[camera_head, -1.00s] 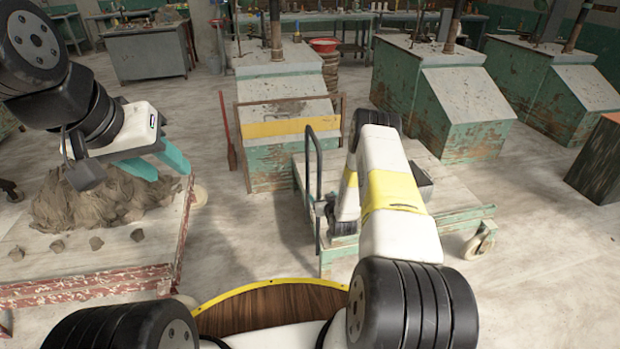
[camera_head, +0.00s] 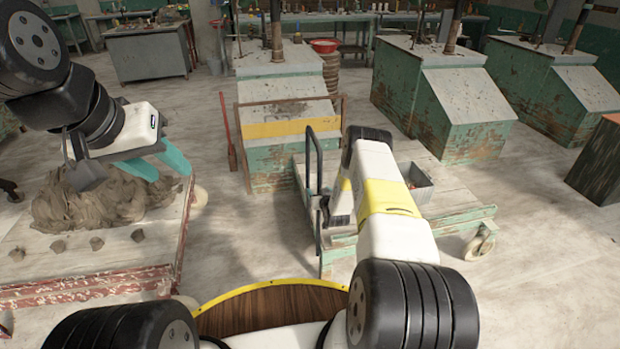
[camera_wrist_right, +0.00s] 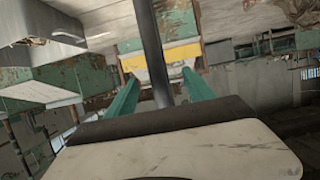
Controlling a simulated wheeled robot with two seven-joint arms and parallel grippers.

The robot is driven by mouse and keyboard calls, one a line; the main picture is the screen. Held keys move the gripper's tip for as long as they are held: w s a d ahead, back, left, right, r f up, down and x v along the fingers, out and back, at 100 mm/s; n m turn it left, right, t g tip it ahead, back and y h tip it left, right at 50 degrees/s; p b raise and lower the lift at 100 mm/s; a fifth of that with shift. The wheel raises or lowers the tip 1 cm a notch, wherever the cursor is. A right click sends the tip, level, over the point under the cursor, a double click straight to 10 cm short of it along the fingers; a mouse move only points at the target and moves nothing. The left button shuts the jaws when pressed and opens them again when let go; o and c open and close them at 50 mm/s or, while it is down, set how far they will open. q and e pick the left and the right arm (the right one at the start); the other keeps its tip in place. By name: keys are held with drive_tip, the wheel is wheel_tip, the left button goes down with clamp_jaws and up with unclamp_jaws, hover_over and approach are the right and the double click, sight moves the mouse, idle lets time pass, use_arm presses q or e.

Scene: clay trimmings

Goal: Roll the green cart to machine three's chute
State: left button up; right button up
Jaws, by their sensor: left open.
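The green cart (camera_head: 462,221) stands right of centre in the head view, with a pale worn deck, a dark upright handle (camera_head: 309,185) at its left end and a pale caster at right. My right arm reaches over the deck towards the handle and hides part of the cart. In the right wrist view, my right gripper (camera_wrist_right: 160,76) is open, and a dark handle bar (camera_wrist_right: 150,38) runs between its teal fingers with gaps at both sides. My left gripper (camera_head: 160,166) is open over a clay pile (camera_head: 95,203). I cannot tell which machine is number three.
Green machines with sloped fronts (camera_head: 470,95) stand behind and to the right of the cart. One with a yellow band (camera_head: 285,127) stands close behind the handle. A grey bin (camera_head: 420,190) sits on the deck. A red-edged platform (camera_head: 90,285) is at left.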

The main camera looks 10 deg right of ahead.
clamp_jaws()
drive_tip(key=a, duration=0.8)
drive_tip(key=shift+s+a, duration=0.15)
drive_tip(key=shift+s, duration=0.05)
idle(0.3)
drive_tip(key=a, duration=0.8)
drive_tip(key=shift+s, duration=0.1)
idle(0.3)
drive_tip(key=a, duration=0.8)
drive_tip(key=shift+s, duration=0.15)
idle(0.3)
drive_tip(key=a, duration=0.8)
drive_tip(key=shift+s, duration=0.15)
idle(0.3)
